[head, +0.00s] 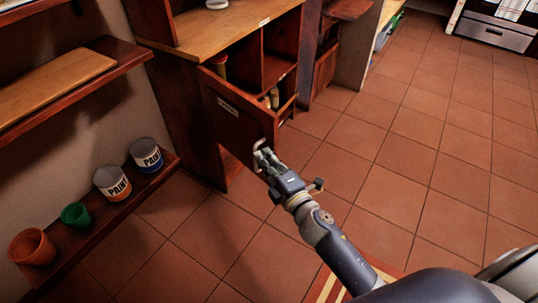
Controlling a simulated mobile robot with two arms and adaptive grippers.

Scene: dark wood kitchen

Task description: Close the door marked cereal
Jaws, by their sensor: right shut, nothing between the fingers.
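A dark wood door (232,118) with a small pale label near its upper left stands open from a low cabinet (262,27). The label is too small to read. Shelves with a few items show behind the door. My right gripper (263,150) is shut and empty at the door's lower right part, by a metal handle (259,143). I cannot tell whether the fingers touch the door or the handle. My left gripper is not in view.
A low shelf (100,235) at left holds two paint cans (112,181), a green pot (75,214) and an orange pot (32,246). The tiled floor (400,190) to the right is clear. An oven (496,32) stands far right.

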